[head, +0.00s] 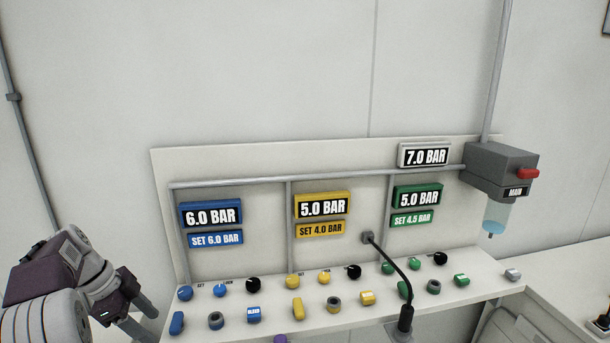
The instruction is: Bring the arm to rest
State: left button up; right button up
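My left arm comes in at the lower left. Its gripper (153,326) is beside the left end of the control shelf (500,284). Its two fingers look spread apart, with nothing visible between them. It appears clear of the blue knobs (185,293), though the exact gap is hard to judge. My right gripper is not in view.
The panel shows a blue 6.0 BAR display (211,216), a yellow 5.0 BAR display (323,207) and a green 5.0 BAR display (418,197). A black gooseneck (408,280) rises from the shelf. A main unit (500,165) with a red handle (528,173) is at right.

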pick_arm(q)
jog(key=s+d+m+g+p, duration=0.1)
jog(key=s+d, duration=0.1)
jog(key=d, duration=0.7)
jog(key=s+d+m+g+p, duration=0.1)
jog(key=s+d, duration=0.1)
jog(key=d, duration=0.8)
jog(key=s+d+f+n+t+y+p, duration=0.1)
jog(key=s+f+n+y, duration=0.2)
jog(key=s+f+n, duration=0.6)
jog(key=n, duration=0.6)
jog(key=shift+s+d+f+n+y, duration=0.2)
jog(key=shift+s+f+n+y, duration=0.1)
jog(key=shift+n, duration=0.1)
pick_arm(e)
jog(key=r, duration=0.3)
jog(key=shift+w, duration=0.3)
